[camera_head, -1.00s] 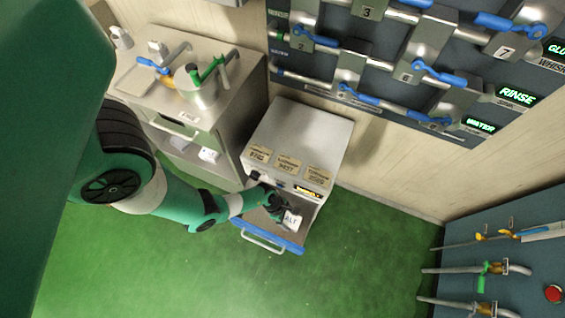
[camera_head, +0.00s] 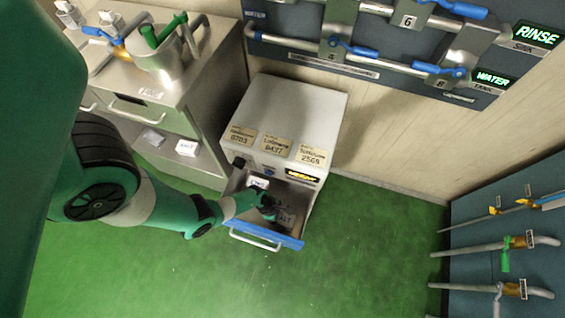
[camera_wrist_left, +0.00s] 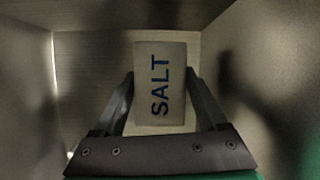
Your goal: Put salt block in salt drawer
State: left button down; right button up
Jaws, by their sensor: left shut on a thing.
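The salt block (camera_wrist_left: 160,82), a pale block with "SALT" in dark blue letters, is between the fingers of my left gripper (camera_wrist_left: 160,95) in the left wrist view. My left gripper is shut on it. In the head view the left gripper (camera_head: 272,212) reaches down into an open drawer (camera_head: 262,238) with a blue front edge and a metal handle. The block (camera_head: 285,218) shows there inside the drawer's walls, in shade. I cannot tell whether it touches the drawer floor. My right gripper is not in view.
The white cabinet (camera_head: 290,105) above the drawer carries several tan labels and a lit display. A metal counter (camera_head: 160,80) with a pot (camera_head: 165,55) stands at left. Valve panels line the back wall and right side. Green floor in front is clear.

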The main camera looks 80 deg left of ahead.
aim_at(283, 221)
pick_arm(q)
notch_tip(283, 221, down, 4)
jog(key=b, duration=0.3)
jog(key=shift+w+b, duration=0.1)
jog(key=shift+b, duration=0.2)
jog(key=shift+r, duration=0.25)
jog(key=shift+f, duration=0.15)
grip_release()
jog(key=p+v, duration=1)
jog(key=v, duration=0.1)
jog(key=shift+r, duration=0.3)
jog(key=shift+a+r+p, duration=0.15)
jog(key=shift+r+p, duration=0.2)
jog(key=shift+s, duration=0.25)
jog(key=shift+f, duration=0.1)
